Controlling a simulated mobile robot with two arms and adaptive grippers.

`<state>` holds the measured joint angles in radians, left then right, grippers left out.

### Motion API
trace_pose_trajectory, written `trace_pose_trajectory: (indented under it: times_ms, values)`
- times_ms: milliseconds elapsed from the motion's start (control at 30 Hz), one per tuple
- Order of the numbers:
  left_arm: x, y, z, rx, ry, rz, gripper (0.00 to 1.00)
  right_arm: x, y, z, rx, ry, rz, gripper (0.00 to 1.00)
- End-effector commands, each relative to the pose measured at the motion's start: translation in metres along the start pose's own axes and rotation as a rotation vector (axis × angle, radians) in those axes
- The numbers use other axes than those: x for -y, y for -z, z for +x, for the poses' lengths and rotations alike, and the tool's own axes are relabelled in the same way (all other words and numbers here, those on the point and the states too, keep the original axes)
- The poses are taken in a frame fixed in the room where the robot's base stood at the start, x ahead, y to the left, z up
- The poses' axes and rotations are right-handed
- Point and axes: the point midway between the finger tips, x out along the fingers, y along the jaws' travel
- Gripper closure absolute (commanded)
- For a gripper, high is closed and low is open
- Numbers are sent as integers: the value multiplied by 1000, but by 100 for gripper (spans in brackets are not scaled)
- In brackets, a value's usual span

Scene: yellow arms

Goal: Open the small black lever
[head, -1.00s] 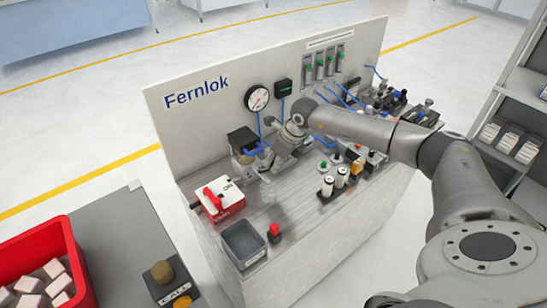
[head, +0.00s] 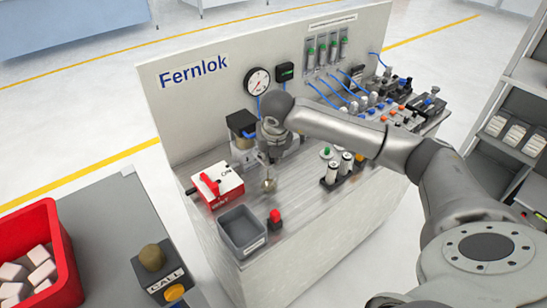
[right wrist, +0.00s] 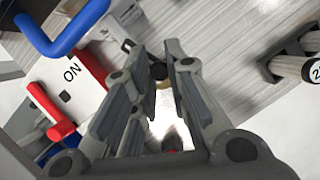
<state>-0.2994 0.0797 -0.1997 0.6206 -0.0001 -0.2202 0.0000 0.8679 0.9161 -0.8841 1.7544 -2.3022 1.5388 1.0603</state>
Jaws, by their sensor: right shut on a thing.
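My right gripper (head: 267,160) reaches down to the bench top, between the white box with a red handle and the black holder with white cylinders. In the right wrist view its fingers (right wrist: 161,60) are closed in on a small dark piece (right wrist: 161,74), which looks like the small black lever. Most of this piece is hidden by the fingers, so its angle cannot be told. A round brownish metal part (head: 268,185) shows just under the gripper in the head view. My left gripper is not in view.
The white ON box with its red handle (head: 208,184) stands close left. A grey bin (head: 242,232) and a red button (head: 275,216) are in front. The holder with cylinders (head: 332,178) is to the right. The Fernlok back panel (head: 200,110) rises behind.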

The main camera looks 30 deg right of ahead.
Motion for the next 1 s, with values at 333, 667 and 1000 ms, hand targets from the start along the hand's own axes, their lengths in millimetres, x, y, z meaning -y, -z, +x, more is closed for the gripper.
trace_pose_trajectory:
  times_ms: [333,667,1000]
  values:
    - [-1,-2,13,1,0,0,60,-5,3,0,-1,42,106,100]
    - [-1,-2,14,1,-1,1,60,-5,3,-1,-2,49,119,100]
    - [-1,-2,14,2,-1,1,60,-5,3,-1,-2,48,118,63]
